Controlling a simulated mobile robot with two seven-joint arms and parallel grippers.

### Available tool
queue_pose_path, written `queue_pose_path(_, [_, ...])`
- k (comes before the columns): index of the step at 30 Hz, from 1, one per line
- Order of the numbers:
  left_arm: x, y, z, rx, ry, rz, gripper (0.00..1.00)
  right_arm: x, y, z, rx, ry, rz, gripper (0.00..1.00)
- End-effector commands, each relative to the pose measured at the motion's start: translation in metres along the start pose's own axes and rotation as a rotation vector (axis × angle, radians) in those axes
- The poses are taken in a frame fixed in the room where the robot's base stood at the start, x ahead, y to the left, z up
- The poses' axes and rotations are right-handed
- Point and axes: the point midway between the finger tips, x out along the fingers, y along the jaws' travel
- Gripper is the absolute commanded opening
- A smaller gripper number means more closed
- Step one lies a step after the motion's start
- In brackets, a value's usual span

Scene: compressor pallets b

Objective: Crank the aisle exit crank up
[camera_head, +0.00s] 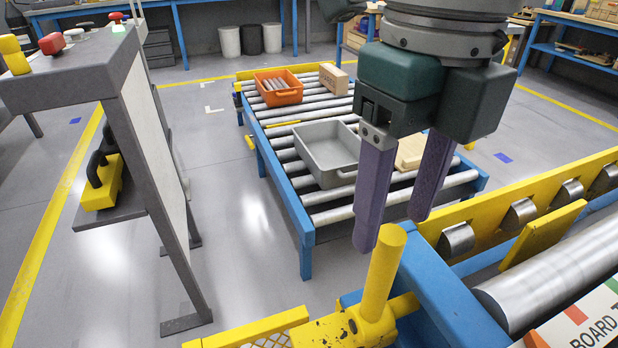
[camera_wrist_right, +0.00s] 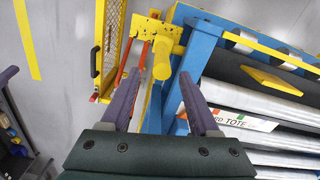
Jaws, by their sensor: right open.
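The yellow aisle exit crank (camera_head: 381,270) stands near the bottom middle of the head view, its round handle upright on a worn yellow hub beside the blue conveyor frame. It also shows in the right wrist view (camera_wrist_right: 161,62), ahead of the fingertips. My right gripper (camera_head: 398,230) is open and empty, its two purple fingers pointing down just above and behind the handle in the picture. In the right wrist view my right gripper (camera_wrist_right: 155,103) has its fingers spread to either side below the handle, and I see no contact. My left gripper is not in view.
A yellow mesh gate (camera_head: 255,332) adjoins the crank. A roller conveyor (camera_head: 308,215) beyond carries a grey tote (camera_head: 325,152), an orange tote (camera_head: 278,88) and cartons. A grey stand (camera_head: 135,110) is at left. Rollers and a yellow rail (camera_head: 530,205) lie right.

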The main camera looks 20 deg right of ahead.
Motion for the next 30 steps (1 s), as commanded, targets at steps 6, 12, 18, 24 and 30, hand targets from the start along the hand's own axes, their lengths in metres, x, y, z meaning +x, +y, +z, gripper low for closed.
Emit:
queue_pose_path(6, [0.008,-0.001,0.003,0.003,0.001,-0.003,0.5,0.021,-0.003,-0.001,-0.021,0.009,-0.006,0.62])
queue_pose_path(12, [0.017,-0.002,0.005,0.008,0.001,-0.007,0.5,0.061,-0.004,-0.001,-0.02,0.008,-0.007,0.62])
queue_pose_path(18, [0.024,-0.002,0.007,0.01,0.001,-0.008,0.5,0.091,-0.003,-0.001,-0.021,0.007,-0.006,0.62])
queue_pose_path(24, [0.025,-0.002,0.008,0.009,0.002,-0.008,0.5,0.101,-0.003,0.0,-0.021,0.004,-0.007,0.62])
queue_pose_path(30, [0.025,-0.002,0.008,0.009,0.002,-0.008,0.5,0.101,-0.003,0.0,-0.021,0.004,-0.007,0.62])
